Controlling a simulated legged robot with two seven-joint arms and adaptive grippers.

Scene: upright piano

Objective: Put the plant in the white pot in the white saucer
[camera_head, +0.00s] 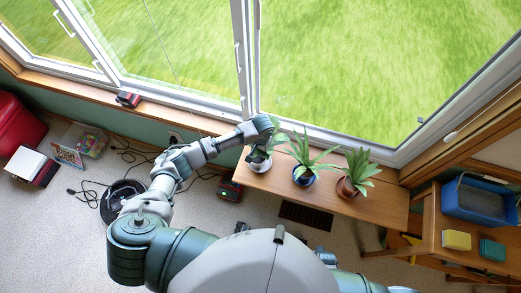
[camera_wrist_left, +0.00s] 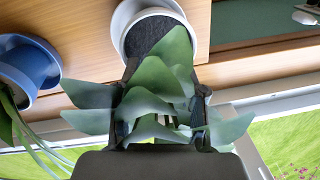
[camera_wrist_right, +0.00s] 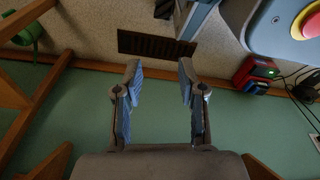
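The plant in the white pot stands at the left end of the wooden bench under the window; its white pot (camera_head: 260,165) shows below my left gripper (camera_head: 268,138). In the left wrist view the white pot (camera_wrist_left: 122,22) holds dark soil, and broad green leaves (camera_wrist_left: 155,90) lie between and over the fingers. My left gripper (camera_wrist_left: 165,95) has its fingers apart, with foliage between them, above the pot. My right gripper (camera_wrist_right: 158,75) is open and empty, low before a green wall.
A plant in a blue pot (camera_head: 305,178) and one in a terracotta pot (camera_head: 347,188) stand to the right on the bench (camera_head: 385,205). The window is close behind. A side table at right holds a blue bin (camera_head: 480,203). Cables and a floor vent (camera_head: 305,218) are below.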

